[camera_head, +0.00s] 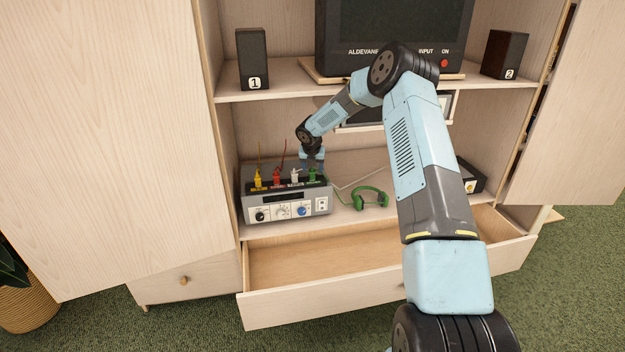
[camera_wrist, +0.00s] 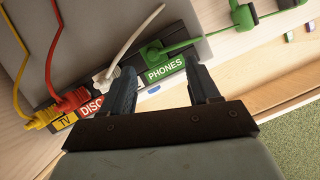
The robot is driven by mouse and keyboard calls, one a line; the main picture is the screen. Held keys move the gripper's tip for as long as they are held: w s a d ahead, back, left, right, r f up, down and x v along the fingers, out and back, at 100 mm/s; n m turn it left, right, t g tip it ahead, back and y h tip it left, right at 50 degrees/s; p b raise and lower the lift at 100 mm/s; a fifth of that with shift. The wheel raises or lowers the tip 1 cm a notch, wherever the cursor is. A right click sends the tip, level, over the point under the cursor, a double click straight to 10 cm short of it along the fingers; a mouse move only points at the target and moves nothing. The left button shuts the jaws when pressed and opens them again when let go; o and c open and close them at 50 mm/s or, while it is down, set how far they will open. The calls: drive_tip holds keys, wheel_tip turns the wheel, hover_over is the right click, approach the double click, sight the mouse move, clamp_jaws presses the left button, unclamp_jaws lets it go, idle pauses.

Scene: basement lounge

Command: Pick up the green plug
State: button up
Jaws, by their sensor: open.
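The green plug (camera_head: 312,174) stands in the right end of a row of plugs on top of the grey switch box (camera_head: 290,208). In the wrist view the green plug (camera_wrist: 151,52) shows just beyond the green PHONES label, with its green cable running right. My gripper (camera_head: 314,165) is above the right end of the box, close to the plug. In the wrist view my gripper (camera_wrist: 163,75) is open, with its fingers on either side of the PHONES label and the plug just ahead between them. The left finger is very near the white plug (camera_wrist: 106,77).
Red (camera_head: 277,177) and yellow (camera_head: 258,178) plugs stand left of the white one. Green headphones (camera_head: 370,198) lie on the shelf right of the box. An open, empty drawer (camera_head: 320,266) sticks out below. The shelf with the television (camera_head: 395,30) hangs above my wrist.

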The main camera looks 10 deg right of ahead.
sight(312, 171)
drive_tip(key=x, duration=0.4)
drive_tip(key=shift+w+a+f, duration=0.2)
drive_tip(key=shift+w+f, duration=0.1)
drive_tip(key=shift+w, duration=0.05)
drive_tip(key=shift+c, duration=0.4)
drive_tip(key=c, duration=1)
drive_tip(key=shift+o, duration=0.2)
drive_tip(key=shift+r, duration=0.1)
